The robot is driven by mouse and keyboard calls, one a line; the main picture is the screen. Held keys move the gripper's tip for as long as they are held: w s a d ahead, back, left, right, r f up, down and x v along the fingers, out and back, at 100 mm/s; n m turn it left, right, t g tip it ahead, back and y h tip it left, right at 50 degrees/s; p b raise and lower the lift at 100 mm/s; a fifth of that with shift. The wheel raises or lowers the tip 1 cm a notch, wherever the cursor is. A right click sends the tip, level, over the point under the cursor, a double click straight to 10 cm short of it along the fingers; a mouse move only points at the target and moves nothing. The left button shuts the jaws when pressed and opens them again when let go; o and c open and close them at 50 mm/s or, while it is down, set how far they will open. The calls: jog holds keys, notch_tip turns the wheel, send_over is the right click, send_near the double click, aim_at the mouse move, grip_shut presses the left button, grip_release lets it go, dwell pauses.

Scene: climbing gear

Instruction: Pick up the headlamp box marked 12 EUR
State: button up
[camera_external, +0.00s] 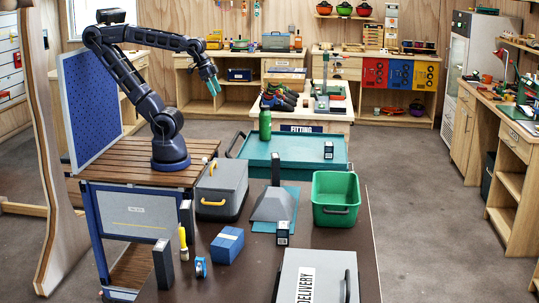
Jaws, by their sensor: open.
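My gripper (214,87) has teal fingertips and hangs in the air at the upper left. It is open and empty, well above and behind the near table. No price of 12 EUR is legible at this size, so I cannot tell which box is the headlamp box. Small dark boxes with pale labels stand in two places: one small labelled box (283,234) on the near table by a teal mat, and another small labelled box (328,150) on the teal case. A larger blue box (227,245) lies on the near table.
The near table (320,240) also holds a grey case (221,190), a grey wedge-shaped thing (272,205), a green crate (335,199), a delivery box (317,278) and a tall dark block (163,264). A green bottle (265,124) stands by the teal case (290,152). A blue pegboard (93,107) is beside my arm.

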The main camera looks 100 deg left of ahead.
jog(key=w+d+r+n+g+h, duration=0.1)
jog(key=w+d+n, duration=0.1)
jog(key=w+d, duration=0.35)
jog(key=w+d+n+h, duration=0.1)
jog(key=w+d+n, duration=0.15)
jog(key=w, duration=0.65)
jog(key=n+g+h, duration=0.2)
jog(key=n+g, duration=0.1)
jog(key=n, duration=1.1)
send_over(283, 224)
jog(key=a, duration=0.3)
notch_tip(283, 224, down, 30)
jog(key=shift+h, duration=0.3)
jog(key=x, duration=0.4)
jog(key=shift+f, duration=0.2)
jog(key=shift+d+x, duration=0.25)
jog(key=shift+x, duration=2.45)
jog(key=shift+s+r, duration=0.15)
jog(key=c, duration=1.1)
